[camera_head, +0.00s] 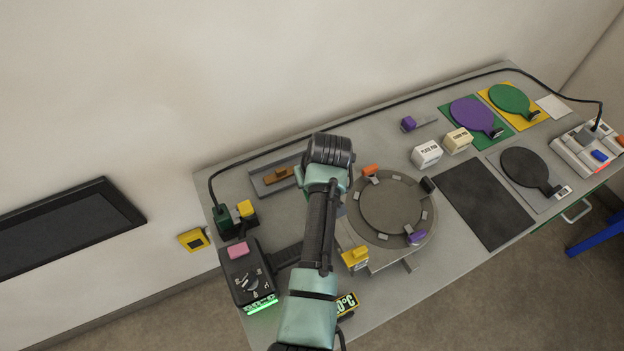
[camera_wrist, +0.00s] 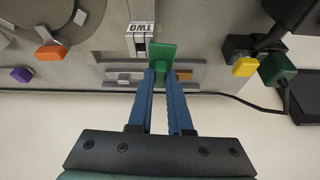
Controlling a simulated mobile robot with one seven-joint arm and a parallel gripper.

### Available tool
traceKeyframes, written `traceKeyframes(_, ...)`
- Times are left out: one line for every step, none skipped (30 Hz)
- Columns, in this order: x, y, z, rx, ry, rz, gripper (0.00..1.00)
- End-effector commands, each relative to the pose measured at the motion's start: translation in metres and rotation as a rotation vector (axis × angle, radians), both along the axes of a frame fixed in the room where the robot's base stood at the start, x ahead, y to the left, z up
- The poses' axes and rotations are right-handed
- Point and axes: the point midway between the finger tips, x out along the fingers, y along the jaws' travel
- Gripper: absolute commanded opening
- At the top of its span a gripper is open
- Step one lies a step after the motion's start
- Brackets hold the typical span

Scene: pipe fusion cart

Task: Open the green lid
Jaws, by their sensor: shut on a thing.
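A green tab (camera_wrist: 161,53) shows in the wrist view, between the tips of the two blue fingers of my gripper (camera_wrist: 160,72). It is the green part at my gripper, and I cannot tell how far any lid below it is tilted. My gripper is shut on it. In the head view my wrist covers this spot, so the fingers and the tab are hidden there.
A grey tray with a brown block (camera_head: 279,175) lies left of my wrist. A round plate fixture (camera_head: 391,205) with orange and purple tabs is to the right. A yellow block (camera_wrist: 245,66) and dark green block (camera_wrist: 278,69) stand near a black cable. Green and purple paddles lie far right.

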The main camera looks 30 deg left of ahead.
Motion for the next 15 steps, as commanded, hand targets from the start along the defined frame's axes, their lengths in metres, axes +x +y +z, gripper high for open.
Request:
traceKeyframes(0.0015,0.0002,0.0016,0.002,-0.005,0.032,0.0)
traceKeyframes(0.0012,0.0006,0.0016,0.001,-0.006,0.05,0.0)
traceKeyframes(0.0009,0.0011,0.0018,0.002,-0.005,0.075,0.0)
traceKeyframes(0.0007,0.0014,0.0019,0.002,-0.006,0.091,0.0)
traceKeyframes(0.0005,0.0015,0.002,0.002,-0.006,0.106,0.0)
traceKeyframes(0.0003,0.0015,0.0021,0.001,-0.007,0.125,0.0)
traceKeyframes(0.0,0.0016,0.0021,0.001,-0.006,0.136,0.0)
traceKeyframes(-0.0002,0.0018,0.0021,0.001,-0.006,0.149,0.0)
traceKeyframes(-0.0005,0.0021,0.002,0.002,-0.006,0.162,0.0)
traceKeyframes(-0.0006,0.0023,0.002,0.002,-0.005,0.171,0.0)
traceKeyframes(-0.0008,0.0023,0.002,0.001,-0.007,0.18,0.0)
traceKeyframes(-0.001,0.0024,0.0019,0.001,-0.005,0.189,0.0)
traceKeyframes(-0.0012,0.0025,0.0019,0.001,-0.006,0.194,0.0)
traceKeyframes(-0.0013,0.0027,0.0019,0.001,-0.006,0.2,0.0)
traceKeyframes(-0.0015,0.0028,0.002,0.0,-0.006,0.206,0.0)
